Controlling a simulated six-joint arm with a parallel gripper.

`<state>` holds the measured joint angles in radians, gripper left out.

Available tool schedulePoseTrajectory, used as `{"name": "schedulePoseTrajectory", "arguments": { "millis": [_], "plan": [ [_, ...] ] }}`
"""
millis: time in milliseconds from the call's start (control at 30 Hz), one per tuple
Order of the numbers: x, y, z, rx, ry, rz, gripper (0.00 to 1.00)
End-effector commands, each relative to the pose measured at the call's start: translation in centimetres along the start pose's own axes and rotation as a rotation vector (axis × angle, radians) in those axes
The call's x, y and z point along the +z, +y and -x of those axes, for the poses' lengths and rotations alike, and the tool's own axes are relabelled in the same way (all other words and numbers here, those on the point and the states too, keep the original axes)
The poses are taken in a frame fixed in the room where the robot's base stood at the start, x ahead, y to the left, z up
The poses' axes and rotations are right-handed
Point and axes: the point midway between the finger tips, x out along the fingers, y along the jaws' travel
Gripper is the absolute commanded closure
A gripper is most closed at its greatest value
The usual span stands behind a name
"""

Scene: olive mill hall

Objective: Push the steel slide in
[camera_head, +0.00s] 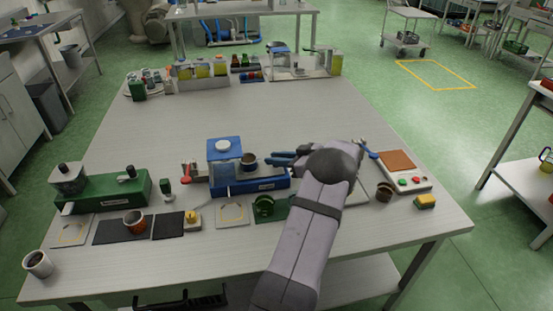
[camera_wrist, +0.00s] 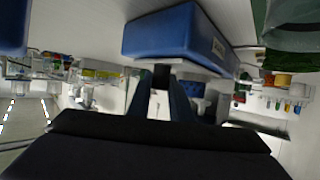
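A blue machine (camera_head: 250,186) with a blue-topped clear hopper (camera_head: 224,150) stands at the middle of the table. In the wrist view a large blue housing (camera_wrist: 175,33) fills the upper middle. A grey metallic strip (camera_wrist: 190,67) runs under that housing; I cannot tell for sure whether it is the steel slide. My gripper (camera_head: 272,158) points left, just above the machine's right end, beside a dark cup (camera_head: 249,161). In the wrist view a small dark block (camera_wrist: 161,76) sits at the fingertips; whether they touch it is unclear. My forearm hides part of the machine's right side.
A green machine (camera_head: 105,188) stands at left, with a cup of dark contents (camera_head: 135,221) on a black mat. The table's middle back is clear.

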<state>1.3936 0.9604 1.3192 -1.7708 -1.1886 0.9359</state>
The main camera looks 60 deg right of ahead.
Motion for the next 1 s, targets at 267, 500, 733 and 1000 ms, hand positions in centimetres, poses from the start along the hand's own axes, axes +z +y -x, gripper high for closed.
{"name": "schedulePoseTrajectory", "arguments": {
  "millis": [267, 500, 733, 1000],
  "plan": [
    [-1.1, -1.9, -1.7, -0.006, 0.001, -0.003, 1.00],
    [-2.2, -5.1, -4.6, -0.004, 0.001, -0.002, 1.00],
    [-2.1, -5.5, -5.0, -0.004, 0.002, 0.001, 1.00],
    [-2.1, -5.5, -5.1, -0.005, 0.002, 0.001, 0.62]
  ]
}}
